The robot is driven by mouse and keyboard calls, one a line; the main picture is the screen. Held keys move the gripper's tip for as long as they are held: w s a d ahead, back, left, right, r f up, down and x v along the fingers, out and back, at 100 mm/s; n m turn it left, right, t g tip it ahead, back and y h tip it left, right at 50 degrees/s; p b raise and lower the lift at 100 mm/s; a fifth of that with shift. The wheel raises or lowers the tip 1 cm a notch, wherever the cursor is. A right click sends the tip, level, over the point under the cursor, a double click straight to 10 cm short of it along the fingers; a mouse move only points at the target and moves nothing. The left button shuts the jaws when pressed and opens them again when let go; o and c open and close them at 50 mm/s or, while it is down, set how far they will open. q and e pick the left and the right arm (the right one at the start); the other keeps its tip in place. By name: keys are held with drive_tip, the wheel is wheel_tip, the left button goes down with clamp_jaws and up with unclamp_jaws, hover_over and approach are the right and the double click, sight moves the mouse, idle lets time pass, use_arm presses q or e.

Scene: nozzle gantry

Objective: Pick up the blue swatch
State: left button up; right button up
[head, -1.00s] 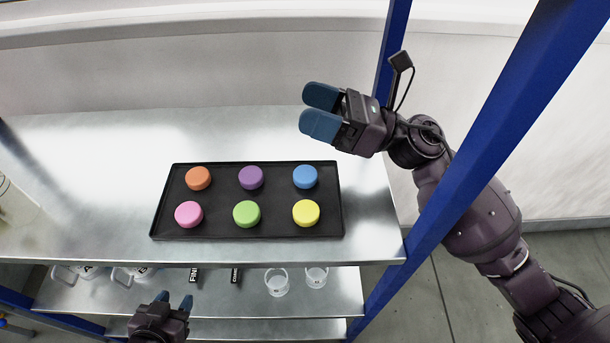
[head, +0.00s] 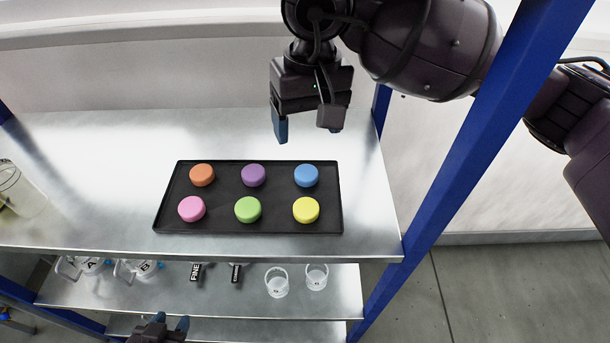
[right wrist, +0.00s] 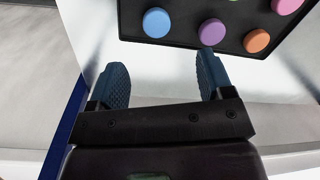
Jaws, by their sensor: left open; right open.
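The blue swatch (head: 306,175) is a round disc at the back right of the black tray (head: 275,226). It also shows in the right wrist view (right wrist: 157,22), beyond the fingertips. My right gripper (head: 307,130) is open and empty, pointing down above and behind the tray's back right part. In the right wrist view its two blue fingers (right wrist: 160,68) are apart, with the blue swatch ahead of the gap and touching neither. My left gripper (head: 170,323) is open at the bottom edge of the head view, low in front of the shelves; most of it is cut off.
Orange (head: 202,175), purple (head: 253,175), pink (head: 192,208), green (head: 248,209) and yellow (head: 306,210) swatches share the tray. A blue post (head: 470,155) stands right of the shelf. Glass beakers (head: 277,282) and bottles sit on the shelf below.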

hover_over(307, 172)
drive_tip(key=shift+h, duration=0.3)
drive_tip(key=f, duration=0.4)
drive_tip(key=shift+w+d+f, duration=0.15)
drive_tip(key=shift+d+f, duration=0.1)
drive_tip(key=shift+f, duration=0.1)
drive_tip(key=shift+a+f+b, duration=0.15)
drive_tip(key=shift+f+b, duration=0.1)
drive_tip(key=shift+f, duration=1.15)
drive_tip(key=shift+a+f+b, duration=0.15)
drive_tip(key=shift+f+b, duration=0.05)
drive_tip(key=shift+f, duration=1.2)
drive_tip(key=c, duration=1)
